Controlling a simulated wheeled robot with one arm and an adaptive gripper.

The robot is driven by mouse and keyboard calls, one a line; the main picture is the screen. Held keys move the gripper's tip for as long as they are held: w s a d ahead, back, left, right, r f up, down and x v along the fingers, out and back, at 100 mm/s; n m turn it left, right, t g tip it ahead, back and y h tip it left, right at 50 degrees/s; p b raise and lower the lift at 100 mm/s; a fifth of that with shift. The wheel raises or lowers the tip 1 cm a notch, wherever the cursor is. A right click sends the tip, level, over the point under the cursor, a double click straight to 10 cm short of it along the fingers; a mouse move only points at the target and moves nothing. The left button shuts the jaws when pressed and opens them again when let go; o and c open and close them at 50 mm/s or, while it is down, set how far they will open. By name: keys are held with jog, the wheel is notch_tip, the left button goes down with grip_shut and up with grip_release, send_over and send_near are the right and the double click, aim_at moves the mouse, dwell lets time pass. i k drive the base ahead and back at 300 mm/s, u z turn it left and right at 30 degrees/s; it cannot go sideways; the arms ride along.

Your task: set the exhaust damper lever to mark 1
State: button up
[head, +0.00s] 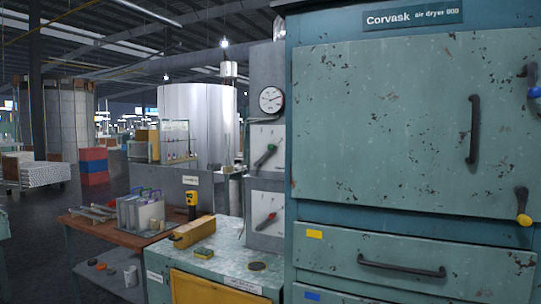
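Two pale lever plates stand one above the other on a grey column left of the dryer. The upper plate (256,134) carries a lever with a green handle (265,156), slanting up to the right. The lower plate (256,206) carries a lever with a red handle (265,221), also slanting up to the right. Marks and labels on the plates are too small to read, so I cannot tell which lever is the exhaust damper. My gripper is not in view.
The teal dryer (400,110) fills the right side, with a door handle (473,130), blue-knobbed lever (534,92) and yellow-knobbed lever (523,220). A round gauge (270,99) sits above the plates. A cabinet (225,262) with tools on top stands below them.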

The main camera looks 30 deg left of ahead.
aim_at(270, 147)
jog(key=u, duration=0.3)
jog(key=i, duration=1.45)
jog(key=u, duration=1.4)
jog(key=i, duration=1)
jog(key=u, duration=0.9)
jog(key=i, duration=0.2)
jog(key=u, duration=0.3)
